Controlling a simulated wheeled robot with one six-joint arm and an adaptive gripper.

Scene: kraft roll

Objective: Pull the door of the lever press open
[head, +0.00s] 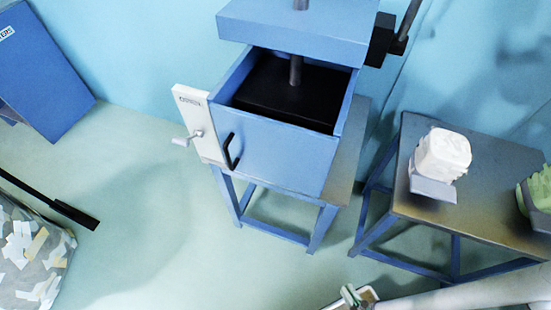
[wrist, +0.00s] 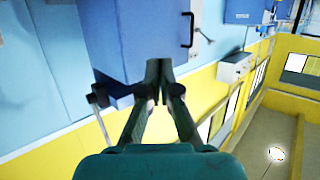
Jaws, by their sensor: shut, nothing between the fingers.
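The lever press is a blue box with an open top and a dark plate inside. Its blue front door (head: 280,158) looks closed, flush with the box. A black bar handle (head: 232,152) is on the door's left side, beside a white latch panel (head: 203,130) with a small crank. In the wrist view, the black handle (wrist: 187,30) is at the upper middle, on the blue door (wrist: 130,35). My gripper (wrist: 158,66) is shut and empty, its fingertips in front of the door and apart from the handle.
A metal-topped table (head: 480,190) with blue legs stands right of the press, bearing a white block (head: 441,152) and a green item (head: 541,190). A bag of paper scraps (head: 30,260) is at the lower left. The floor before the press is mostly clear.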

